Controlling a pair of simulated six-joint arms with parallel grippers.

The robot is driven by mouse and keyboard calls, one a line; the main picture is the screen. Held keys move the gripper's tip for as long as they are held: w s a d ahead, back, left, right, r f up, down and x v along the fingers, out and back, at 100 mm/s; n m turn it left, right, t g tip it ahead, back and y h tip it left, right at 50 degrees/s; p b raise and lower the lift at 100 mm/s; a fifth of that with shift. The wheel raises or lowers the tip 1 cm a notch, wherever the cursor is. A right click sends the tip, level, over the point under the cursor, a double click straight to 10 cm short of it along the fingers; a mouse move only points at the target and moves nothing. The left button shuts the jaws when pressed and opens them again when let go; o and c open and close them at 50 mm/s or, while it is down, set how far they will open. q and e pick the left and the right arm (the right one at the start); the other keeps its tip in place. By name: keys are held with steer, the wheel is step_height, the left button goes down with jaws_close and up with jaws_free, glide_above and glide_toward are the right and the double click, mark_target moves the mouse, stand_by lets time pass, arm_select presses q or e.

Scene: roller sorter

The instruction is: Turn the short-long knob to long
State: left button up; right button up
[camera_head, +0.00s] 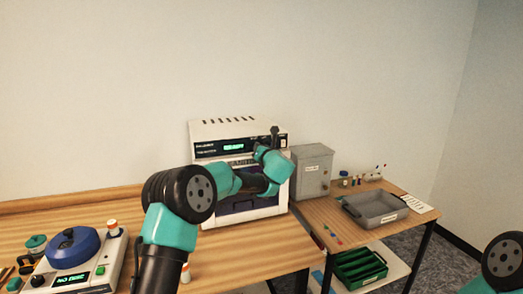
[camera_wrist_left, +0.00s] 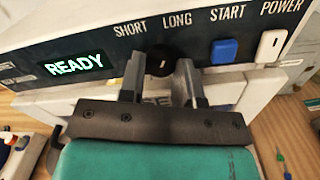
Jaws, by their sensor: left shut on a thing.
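The short-long knob (camera_wrist_left: 159,55) is round and black with a small white mark. It sits on the dark panel of the white machine (camera_head: 208,131), below the labels SHORT and LONG in the left wrist view. The mark looks near upright; I cannot tell clearly which label it points to. My left gripper (camera_wrist_left: 161,70) is shut on the knob, one grey finger on each side. In the head view, my left arm hides the knob. The green READY display (camera_wrist_left: 75,65) is lit. My right gripper is not in view; only part of my right arm shows at lower right.
A blue START button (camera_wrist_left: 224,50) and a white POWER switch (camera_wrist_left: 271,45) are right of the knob. A grey box (camera_head: 312,170) stands beside the machine. A grey tray (camera_head: 375,222) is on the right table. A device with a blue lid (camera_head: 73,245) stands at left.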

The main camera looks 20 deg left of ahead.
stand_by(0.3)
arm_select(q)
steer(key=o, duration=0.9)
steer(key=v, duration=1.7)
steer(key=shift+s+d, duration=0.15)
steer(key=shift+d, duration=0.05)
